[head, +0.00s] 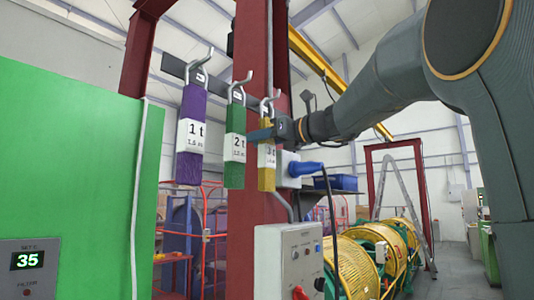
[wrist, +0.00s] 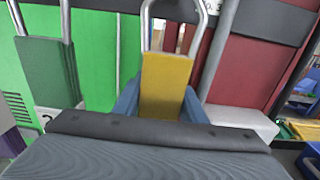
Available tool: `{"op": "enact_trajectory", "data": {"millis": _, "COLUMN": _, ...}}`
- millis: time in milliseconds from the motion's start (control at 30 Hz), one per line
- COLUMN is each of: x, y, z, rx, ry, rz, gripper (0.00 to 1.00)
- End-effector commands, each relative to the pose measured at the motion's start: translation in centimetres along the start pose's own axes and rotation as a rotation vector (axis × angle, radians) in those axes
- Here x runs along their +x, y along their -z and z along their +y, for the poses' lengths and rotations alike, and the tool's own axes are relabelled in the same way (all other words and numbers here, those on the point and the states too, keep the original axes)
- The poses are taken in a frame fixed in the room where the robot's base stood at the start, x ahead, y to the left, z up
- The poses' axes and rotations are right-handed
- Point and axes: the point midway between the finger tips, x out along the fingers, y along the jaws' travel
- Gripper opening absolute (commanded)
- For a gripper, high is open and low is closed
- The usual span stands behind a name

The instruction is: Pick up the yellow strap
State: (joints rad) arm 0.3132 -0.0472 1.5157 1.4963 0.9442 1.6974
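The yellow strap (head: 266,165) hangs upright from a hook on the rail, rightmost of three straps, with a white "3 t" label. In the wrist view the yellow strap (wrist: 166,85) is straight ahead, its metal-coloured loop above it. My gripper (head: 262,134) is at the strap's upper part in the head view, one blue finger across it. In the wrist view the blue fingers of my gripper (wrist: 160,105) flank the strap closely on both sides. Whether they press on it cannot be told. The gripper body hides the strap's lower end in the wrist view.
A green "2 t" strap (head: 235,145) hangs just left, and a purple "1 t" strap (head: 191,135) further left. A red column (head: 262,50) stands behind. A control box (head: 288,262) stands below.

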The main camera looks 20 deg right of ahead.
Motion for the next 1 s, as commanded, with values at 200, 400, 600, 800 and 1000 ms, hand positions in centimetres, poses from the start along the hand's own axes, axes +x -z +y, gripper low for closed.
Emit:
{"op": "enact_trajectory", "data": {"millis": 200, "x": 0.0, "y": -0.1, "z": 0.0, "rx": -0.001, "ry": 0.0, "rz": -0.001, "gripper": 0.05}}
{"op": "enact_trajectory", "data": {"millis": 400, "x": 0.0, "y": -0.4, "z": 0.0, "rx": -0.002, "ry": -0.001, "rz": -0.002, "gripper": 0.05}}
{"op": "enact_trajectory", "data": {"millis": 600, "x": 0.0, "y": -2.1, "z": 0.0, "rx": -0.003, "ry": -0.001, "rz": -0.003, "gripper": 0.05}}
{"op": "enact_trajectory", "data": {"millis": 800, "x": -2.1, "y": -3.5, "z": -0.1, "rx": -0.004, "ry": 0.004, "rz": -0.003, "gripper": 0.05}}
{"op": "enact_trajectory", "data": {"millis": 1000, "x": -6.6, "y": -3.4, "z": -0.2, "rx": -0.002, "ry": 0.006, "rz": -0.002, "gripper": 0.05}}
